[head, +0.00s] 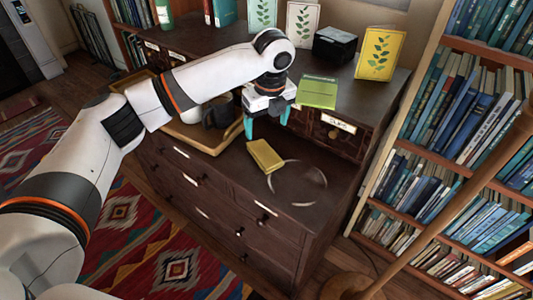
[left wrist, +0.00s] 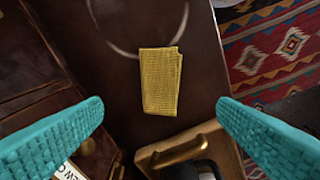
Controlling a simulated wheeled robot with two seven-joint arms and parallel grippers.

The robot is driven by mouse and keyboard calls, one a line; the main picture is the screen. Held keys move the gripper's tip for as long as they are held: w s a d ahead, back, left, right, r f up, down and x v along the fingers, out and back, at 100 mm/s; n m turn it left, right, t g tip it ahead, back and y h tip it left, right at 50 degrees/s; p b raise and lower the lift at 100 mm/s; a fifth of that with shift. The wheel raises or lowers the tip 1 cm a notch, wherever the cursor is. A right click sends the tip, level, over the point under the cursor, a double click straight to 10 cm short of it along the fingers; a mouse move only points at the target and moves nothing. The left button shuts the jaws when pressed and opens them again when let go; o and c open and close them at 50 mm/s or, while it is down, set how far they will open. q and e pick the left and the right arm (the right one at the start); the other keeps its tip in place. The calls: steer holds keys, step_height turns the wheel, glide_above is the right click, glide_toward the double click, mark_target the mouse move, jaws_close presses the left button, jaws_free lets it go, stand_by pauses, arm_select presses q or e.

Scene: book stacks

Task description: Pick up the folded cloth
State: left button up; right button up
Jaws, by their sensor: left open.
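The folded cloth (head: 265,156) is a small yellow woven rectangle. It lies flat on the dark wooden top (head: 232,166) of the drawer cabinet, beside a pale ring mark. In the left wrist view the cloth (left wrist: 159,80) lies ahead of the fingertips, between their lines. My left gripper (head: 268,124) has teal fingers and is open and empty. It is above the cabinet, behind the cloth in the head view and apart from it. Its two fingers also show wide apart in the left wrist view (left wrist: 160,108). My right gripper is in neither view.
A wooden tray (head: 188,138) with a dark mug (head: 217,112) stands left of the cloth. A raised shelf behind holds a green book (head: 318,92), a black box (head: 335,45) and leaf-print cards. A bookcase (head: 400,140) stands at right. The top right of the cloth is clear.

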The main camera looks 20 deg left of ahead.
arm_select(q)
glide_above(264, 150)
steer(key=f, duration=0.5)
steer(key=shift+s+d+f, duration=0.15)
steer(key=shift+s+d, duration=0.15)
steer(key=f, duration=0.1)
steer(key=f+b, duration=0.1)
steer(key=f, duration=0.3)
steer(key=shift+w+a+f, duration=0.1)
steer(key=shift+w+a, duration=0.15)
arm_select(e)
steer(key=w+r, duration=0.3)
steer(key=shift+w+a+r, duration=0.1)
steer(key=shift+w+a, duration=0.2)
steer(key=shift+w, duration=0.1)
arm_select(q)
steer(key=shift+c, duration=0.5)
steer(key=c, duration=1)
